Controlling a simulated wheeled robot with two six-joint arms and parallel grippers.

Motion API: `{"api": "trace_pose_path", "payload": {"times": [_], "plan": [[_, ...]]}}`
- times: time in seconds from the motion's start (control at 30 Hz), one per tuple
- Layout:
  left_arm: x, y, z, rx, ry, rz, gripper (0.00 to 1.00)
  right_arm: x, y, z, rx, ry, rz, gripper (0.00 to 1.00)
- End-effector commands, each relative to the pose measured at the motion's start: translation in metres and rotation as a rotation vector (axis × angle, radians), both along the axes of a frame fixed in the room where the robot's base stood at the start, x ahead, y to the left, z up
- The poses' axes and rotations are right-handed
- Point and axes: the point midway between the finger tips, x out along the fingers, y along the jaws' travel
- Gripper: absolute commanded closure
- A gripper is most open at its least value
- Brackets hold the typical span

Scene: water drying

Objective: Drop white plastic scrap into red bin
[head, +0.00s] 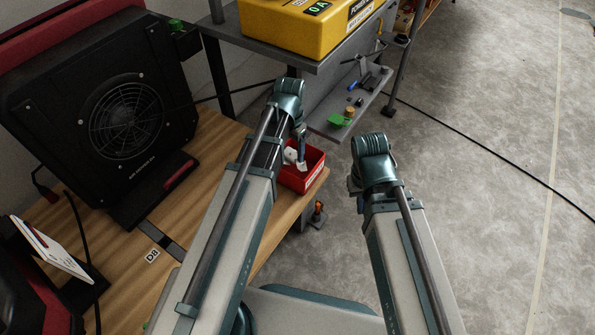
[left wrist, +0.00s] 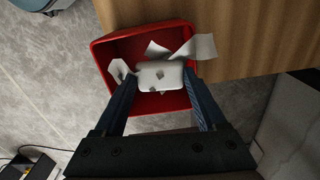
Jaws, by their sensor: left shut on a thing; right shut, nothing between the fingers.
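The red bin (head: 303,176) stands at the edge of the wooden table in the head view. It also shows below my fingers in the left wrist view (left wrist: 101,52). My left gripper (left wrist: 161,80) is shut on a white plastic scrap (left wrist: 160,72), a rounded piece with small dark holes. It holds the scrap over the bin opening; the height above the bin floor is hard to tell. Other thin white pieces (left wrist: 197,47) show in or over the bin behind the held scrap. My right arm is in the head view, but its fingers are hidden.
A black fan unit (head: 125,115) stands on the wooden table (head: 205,150) at left. A grey shelf bench (head: 335,118) with a yellow box (head: 300,28) stands behind the bin. A dark cable crosses the open concrete floor (head: 480,120) at right.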

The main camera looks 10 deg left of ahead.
Motion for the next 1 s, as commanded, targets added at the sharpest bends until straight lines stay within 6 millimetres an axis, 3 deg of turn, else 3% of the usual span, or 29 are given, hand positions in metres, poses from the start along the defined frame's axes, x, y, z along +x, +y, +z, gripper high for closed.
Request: {"api": "trace_pose_path", "payload": {"times": [0.13, 0.17, 0.3, 0.67, 1.0], "plan": [[0.000, 0.000, 0.001, 0.000, 0.000, 0.000, 0.78, 0.000, 0.000, 0.001, 0.000, 0.000, 0.000, 1.00], [0.000, 0.000, 0.001, 0.000, 0.000, 0.000, 0.25, 0.000, 0.000, 0.001, 0.000, 0.000, 0.000, 1.00], [0.000, 0.000, 0.001, 0.000, 0.000, 0.000, 0.00, 0.000, 0.000, 0.001, 0.000, 0.000, 0.000, 1.00], [0.000, 0.000, 0.004, 0.000, 0.000, 0.000, 0.00, 0.000, 0.000, 0.004, 0.000, 0.000, 0.000, 1.00], [0.000, 0.000, 0.034, 0.000, 0.000, 0.000, 0.00, 0.000, 0.001, 0.034, 0.005, 0.001, -0.002, 1.00]]}}
